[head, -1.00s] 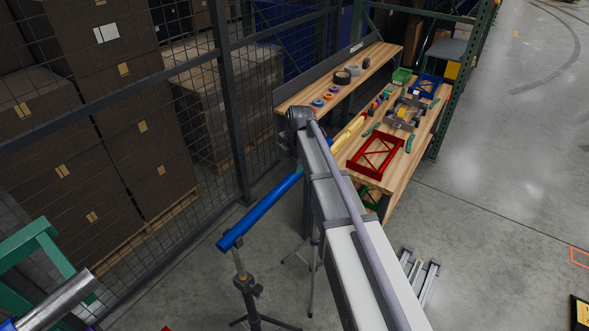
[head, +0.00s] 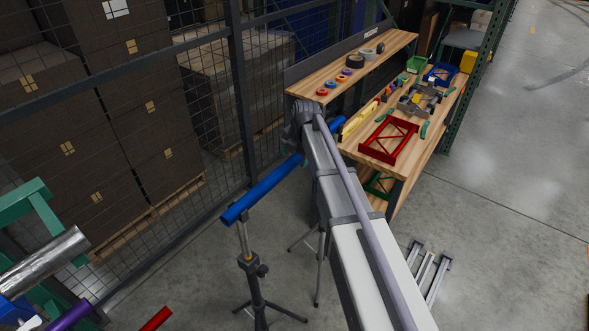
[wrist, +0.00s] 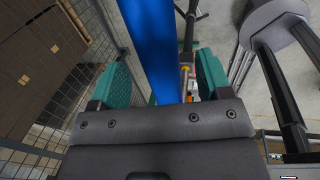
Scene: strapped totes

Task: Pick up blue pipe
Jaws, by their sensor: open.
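The blue pipe (head: 262,188) lies slanted in the head view, with its near end on top of a black tripod stand (head: 255,285). Its middle passes behind my arm, and its far end shows beyond near the workbench. In the wrist view the blue pipe (wrist: 155,45) runs down between the two teal fingers of my gripper (wrist: 163,62). The fingers stand apart on either side of it, and I cannot tell whether either touches it.
A wire mesh fence (head: 240,90) stands left of the pipe, with stacked boxes (head: 130,120) behind it. A wooden workbench (head: 425,150) with a red frame (head: 390,140) is at the far right. Other pipes, silver (head: 45,262), purple (head: 70,315) and red (head: 156,319), lie at lower left.

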